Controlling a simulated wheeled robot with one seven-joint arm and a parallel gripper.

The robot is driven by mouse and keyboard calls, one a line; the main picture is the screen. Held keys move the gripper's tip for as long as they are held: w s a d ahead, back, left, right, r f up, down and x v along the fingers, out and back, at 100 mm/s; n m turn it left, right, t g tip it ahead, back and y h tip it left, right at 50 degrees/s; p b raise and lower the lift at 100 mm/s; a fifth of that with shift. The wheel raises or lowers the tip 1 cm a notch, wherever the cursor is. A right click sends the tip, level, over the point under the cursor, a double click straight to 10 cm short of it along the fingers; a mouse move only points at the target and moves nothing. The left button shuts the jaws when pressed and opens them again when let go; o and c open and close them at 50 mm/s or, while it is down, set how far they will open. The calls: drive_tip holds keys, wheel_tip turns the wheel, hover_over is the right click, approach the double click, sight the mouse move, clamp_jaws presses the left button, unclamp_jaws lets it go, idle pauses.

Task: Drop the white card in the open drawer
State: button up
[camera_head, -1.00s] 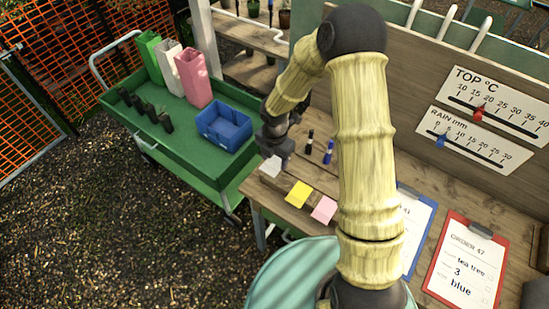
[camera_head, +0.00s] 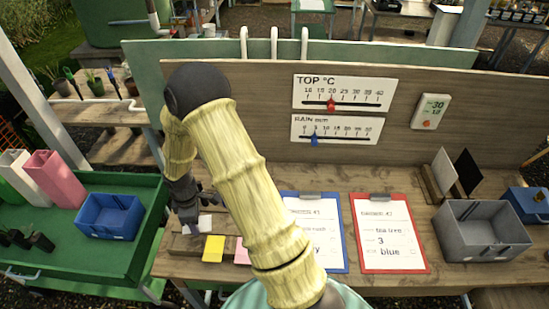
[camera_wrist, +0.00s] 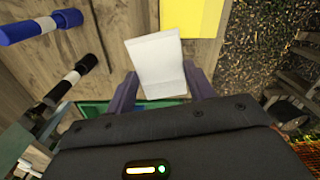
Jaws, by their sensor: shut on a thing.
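My gripper (camera_wrist: 160,90) is shut on a small white card (camera_wrist: 155,58), which stands between the two purple-grey fingers in the wrist view. In the head view, my gripper (camera_head: 190,213) is low over the left end of the wooden bench, and the white card (camera_head: 205,222) shows partly beside it. I cannot tell whether the card is clear of the bench. A yellow card (camera_head: 213,248) lies next to it, and a pink card (camera_head: 242,252) is partly behind my arm. No open drawer can be made out in these views.
A green cart with a blue bin (camera_head: 108,216) stands left of the bench. Blue and red clipboards (camera_head: 388,235) lie mid-bench. A grey bin (camera_head: 480,230), a rack with white and black panels (camera_head: 443,170) and a blue box (camera_head: 527,205) stand right. Markers (camera_wrist: 70,78) lie near my gripper.

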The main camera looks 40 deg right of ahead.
sight(210, 216)
drive_tip(key=d+m, duration=0.1)
drive_tip(key=m, duration=0.2)
drive_tip(key=d+f+m, duration=0.1)
drive_tip(key=d+m, duration=0.1)
drive_tip(key=m, duration=0.2)
drive_tip(key=d+f+m+b, duration=0.1)
drive_tip(key=m, duration=0.2)
drive_tip(key=shift+w+d+f, duration=0.1)
drive_tip(key=shift+d+f, duration=0.05)
drive_tip(key=shift+d, duration=0.25)
drive_tip(key=m, duration=0.1)
drive_tip(key=d+m, duration=0.1)
drive_tip(key=shift+f+m, duration=0.15)
drive_tip(key=shift+m, duration=0.25)
